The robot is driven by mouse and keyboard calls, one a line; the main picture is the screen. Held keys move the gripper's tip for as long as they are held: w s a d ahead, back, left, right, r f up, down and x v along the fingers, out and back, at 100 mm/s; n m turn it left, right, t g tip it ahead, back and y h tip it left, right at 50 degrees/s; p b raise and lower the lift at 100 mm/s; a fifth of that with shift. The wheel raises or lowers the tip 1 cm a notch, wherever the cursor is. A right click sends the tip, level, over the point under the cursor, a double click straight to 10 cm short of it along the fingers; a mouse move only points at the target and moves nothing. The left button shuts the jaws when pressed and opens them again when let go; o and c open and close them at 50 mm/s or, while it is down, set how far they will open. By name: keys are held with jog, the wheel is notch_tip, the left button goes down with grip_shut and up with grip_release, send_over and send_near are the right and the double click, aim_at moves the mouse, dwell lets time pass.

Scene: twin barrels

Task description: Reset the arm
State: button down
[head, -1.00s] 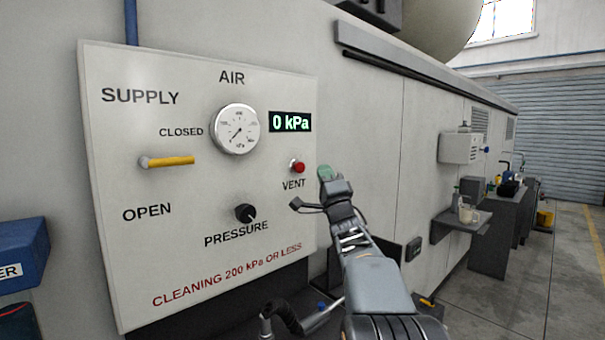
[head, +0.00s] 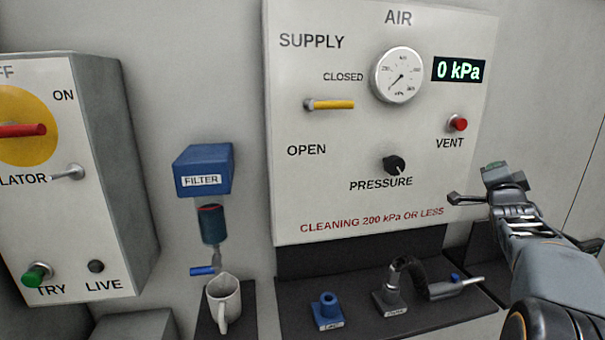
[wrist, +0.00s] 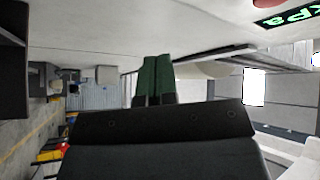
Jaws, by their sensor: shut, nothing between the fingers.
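My gripper (head: 494,166) is at the right of the head view, raised in front of the right edge of the white air panel (head: 300,200). Its fingers are together and hold nothing. In the wrist view the green fingertips (wrist: 155,80) point away from the camera, side by side, with no object between them. My arm comes up from the lower right corner of the head view. The gripper is below and right of the red vent button (head: 457,123), apart from it in the picture.
The panel has a yellow supply lever (head: 330,104) level at CLOSED, a black pressure knob (head: 394,165) and a 0 kPa display (head: 459,70). An isolator box (head: 110,160) stands left.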

jog(key=s+a+f+n+g+y+p, duration=0.1)
jog(key=a+f+n+g, duration=0.15)
jog(key=f, duration=0.35)
jog(key=s+a+f+n+g+y, duration=0.1)
jog(key=s+f+g, duration=0.1)
jog(key=f+g, duration=0.3)
jog(key=s+a+f+n+g+y+p, duration=0.2)
jog(key=s+a+f+n+g+y, duration=0.15)
jog(key=s+a+f+n, duration=0.35)
jog(key=s+a+f+n+g+y+p, duration=0.1)
jog(key=s+a+n+g+y+p, duration=0.1)
jog(key=s+a, duration=0.5)
jog(key=s+a+f+n+g+y+p, duration=0.1)
jog(key=s+a+n, duration=0.3)
jog(key=s+a, duration=0.4)
jog(key=a+f+g+p, duration=0.1)
jog(key=a, duration=0.5)
jog(key=shift+y+p, duration=0.3)
jog(key=shift+y, duration=0.05)
jog(key=shift+a, duration=0.1)
